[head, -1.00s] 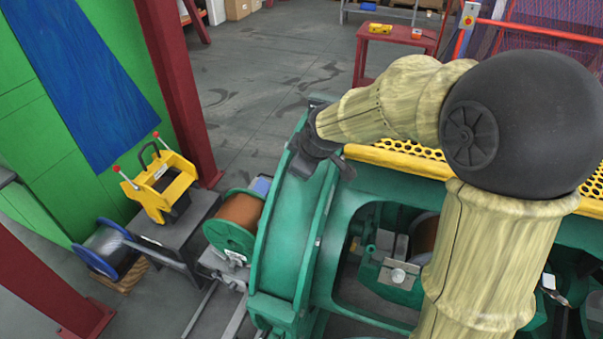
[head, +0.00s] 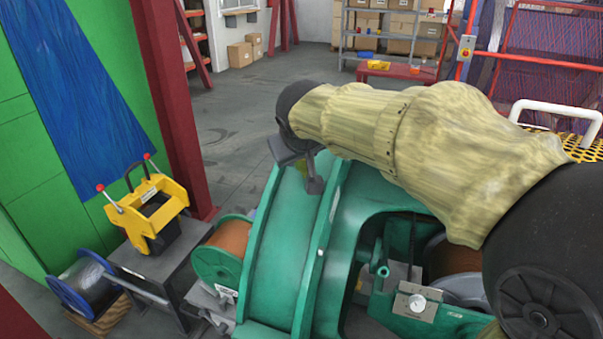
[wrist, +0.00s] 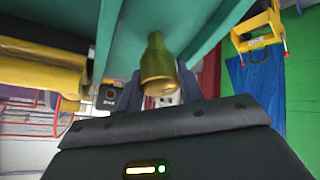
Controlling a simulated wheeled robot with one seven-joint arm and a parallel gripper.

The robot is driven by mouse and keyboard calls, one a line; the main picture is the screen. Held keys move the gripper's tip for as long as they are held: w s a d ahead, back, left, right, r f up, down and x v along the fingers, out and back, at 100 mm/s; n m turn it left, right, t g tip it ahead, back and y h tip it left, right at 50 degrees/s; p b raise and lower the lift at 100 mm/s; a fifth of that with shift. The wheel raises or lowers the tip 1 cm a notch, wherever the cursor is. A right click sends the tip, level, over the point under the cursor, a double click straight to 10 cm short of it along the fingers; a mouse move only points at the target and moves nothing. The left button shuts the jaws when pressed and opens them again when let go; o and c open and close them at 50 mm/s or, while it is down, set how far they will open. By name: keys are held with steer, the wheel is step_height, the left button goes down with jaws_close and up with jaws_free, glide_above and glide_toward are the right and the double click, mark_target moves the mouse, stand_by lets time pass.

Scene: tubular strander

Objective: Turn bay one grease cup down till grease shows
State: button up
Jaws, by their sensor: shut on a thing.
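The brass grease cup (wrist: 158,70) hangs from the green machine frame in the wrist view, with a narrow neck above a wider knurled body. My gripper (wrist: 160,88) is shut on it, with grey fingers partly visible on either side. In the head view my gripper (head: 303,170) is at the top of the green ring-shaped frame (head: 285,245); the cup is hidden there. I cannot make out any grease at the cup, nor a bay number.
An open bay with a copper-coloured spool (head: 455,262) and a metal block (head: 416,304) lies right of the ring. A yellow device (head: 150,210) stands on a grey stand at left. Open floor (head: 255,95) lies behind.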

steer(key=m+b, duration=0.1)
steer(key=b, duration=0.1)
steer(key=m+h+b, duration=0.1)
steer(key=m+b, duration=0.1)
steer(key=shift+f+m+h, duration=0.25)
steer(key=shift+m+h, duration=0.05)
steer(key=m+h+b, duration=0.1)
steer(key=m+b, duration=0.1)
steer(key=m, duration=0.1)
steer(key=shift+r+b, duration=0.1)
steer(key=shift+b, duration=0.2)
steer(key=m+h+b, duration=0.1)
steer(key=m, duration=0.2)
steer(key=shift+r+m, duration=0.1)
steer(key=shift+m, duration=0.3)
steer(key=shift+m+g+h+b, duration=0.4)
steer(key=shift+m+h, duration=0.5)
steer(key=shift+m, duration=1)
steer(key=shift+r, duration=0.1)
steer(key=o, duration=1)
